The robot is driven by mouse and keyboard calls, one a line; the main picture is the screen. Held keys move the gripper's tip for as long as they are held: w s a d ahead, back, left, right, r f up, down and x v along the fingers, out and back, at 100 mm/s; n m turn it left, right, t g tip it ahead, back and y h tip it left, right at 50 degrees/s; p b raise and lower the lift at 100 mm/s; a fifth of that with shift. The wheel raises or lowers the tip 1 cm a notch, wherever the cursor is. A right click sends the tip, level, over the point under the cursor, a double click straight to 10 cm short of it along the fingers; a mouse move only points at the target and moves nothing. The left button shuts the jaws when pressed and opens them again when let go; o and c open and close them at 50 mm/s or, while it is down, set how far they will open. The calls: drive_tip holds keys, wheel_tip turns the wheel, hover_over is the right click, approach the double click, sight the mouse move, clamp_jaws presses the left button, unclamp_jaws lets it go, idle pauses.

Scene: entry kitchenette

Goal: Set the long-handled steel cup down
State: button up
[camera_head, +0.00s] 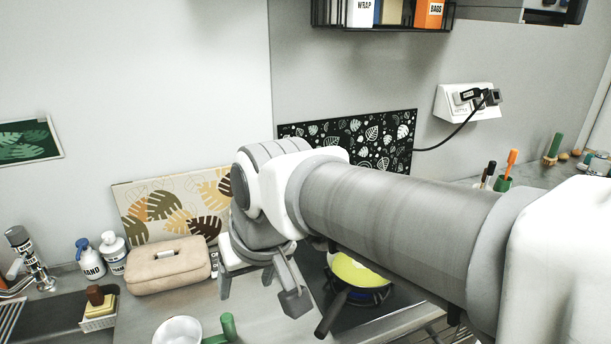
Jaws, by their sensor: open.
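My gripper (258,290) is in the middle of the head view, above the counter and left of the stove. Its fingers point down and stand apart, and I see nothing clearly held between them. I cannot make out the long-handled steel cup; my gripper and arm cover part of the counter and stove. A pan (358,272) with a yellow-green inside and a dark handle sits on the dark stove (385,312), partly behind my arm.
A white bowl (178,331) and a green-handled item (228,326) are at the front of the counter. A beige case (168,266), two pump bottles (113,254) and a sponge holder (98,318) stand left. A wall shelf (385,24) hangs above. Pens in a green cup (503,183) stand right.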

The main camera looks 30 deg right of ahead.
drive_tip(key=shift+n+t+h, duration=0.3)
drive_tip(key=shift+n+t, duration=0.1)
drive_tip(key=shift+n, duration=0.1)
drive_tip(key=s, duration=0.4)
drive_tip(key=shift+s+d+r, duration=0.1)
drive_tip(key=shift+d+r, duration=0.2)
drive_tip(key=shift+c, duration=1.4)
drive_tip(key=shift+d, duration=0.15)
